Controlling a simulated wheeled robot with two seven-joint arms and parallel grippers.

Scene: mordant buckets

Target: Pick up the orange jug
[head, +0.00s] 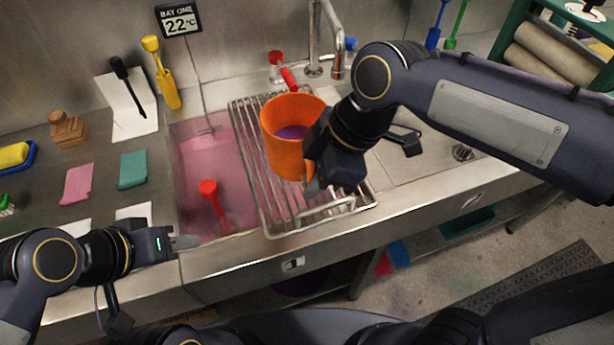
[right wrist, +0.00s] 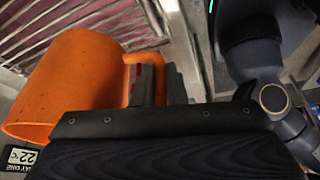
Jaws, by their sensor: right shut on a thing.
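The orange jug (head: 283,150) is over the wire rack across the sink, its open top toward the head camera. Something purple shows inside it. My right gripper (head: 312,180) is at the jug's right side, and its jaws are shut on the jug's handle. In the right wrist view the jug (right wrist: 80,85) lies left of the fingers (right wrist: 160,85), with its handle at them. I cannot tell whether the jug's base touches the rack. My left gripper (head: 186,242) is empty at the sink's front left edge, seen side-on.
The wire rack (head: 340,208) spans the sink, whose left part holds pink liquid (head: 230,165) and a red-ended tool (head: 211,195). Sponges (head: 133,169) and brushes lie on the left counter. A faucet (head: 337,55) stands behind the rack.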

